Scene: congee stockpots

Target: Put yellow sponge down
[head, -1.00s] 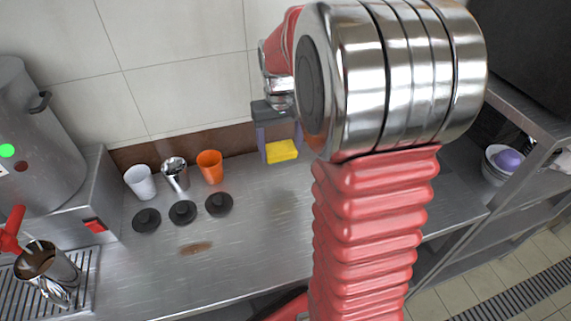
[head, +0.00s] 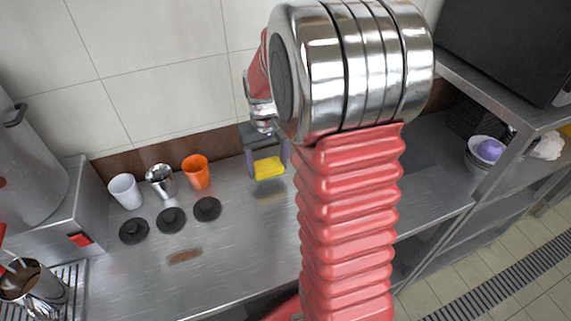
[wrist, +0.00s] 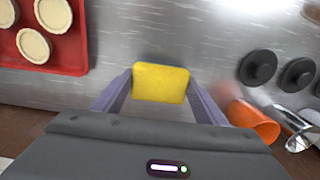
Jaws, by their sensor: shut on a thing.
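My gripper (head: 268,170) is shut on the yellow sponge (head: 268,168), which sits between its two purple-grey fingers. In the wrist view my gripper (wrist: 160,88) pinches the sponge (wrist: 160,83) by its two sides. The steel counter (head: 235,235) lies under it, and a shadow just below the sponge suggests a small gap above the surface. My arm hides part of the counter to the right.
Left of my gripper stand an orange cup (head: 196,172), a metal cup (head: 161,181) and a white cup (head: 125,191), with black lids (head: 171,220) in front. A brown stain (head: 184,256) marks the counter. A red tray (wrist: 72,52) holds pale rounds.

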